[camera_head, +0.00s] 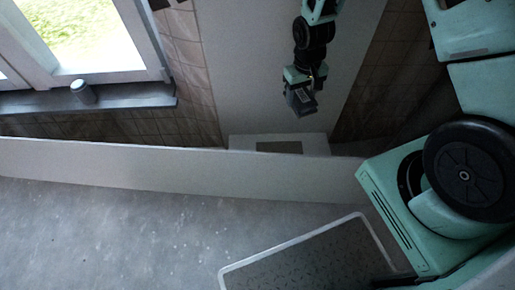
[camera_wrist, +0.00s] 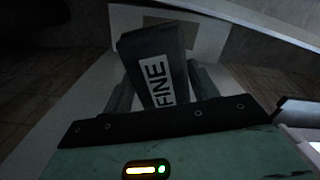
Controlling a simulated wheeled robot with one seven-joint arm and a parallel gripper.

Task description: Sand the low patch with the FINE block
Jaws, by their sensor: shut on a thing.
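My gripper (camera_head: 301,88) hangs in front of the pale panel at the upper middle of the head view. It is shut on a dark grey block (camera_wrist: 150,62). The block's white label reads FINE in the wrist view, and a finger lies along each side of it. A grey rectangular patch (camera_head: 279,147) sits low on the wall within a pale surround (camera_head: 243,143), below my gripper in the head view. The long board partly hides the surround's lower part. The block appears apart from the patch in the head view.
A long pale board (camera_head: 150,170) runs across the view in front of the patch. Below it are grey floor (camera_head: 120,225) and a textured platform with a pale rim (camera_head: 235,270). At the upper left, a small jar (camera_head: 83,91) stands on the window sill (camera_head: 130,97).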

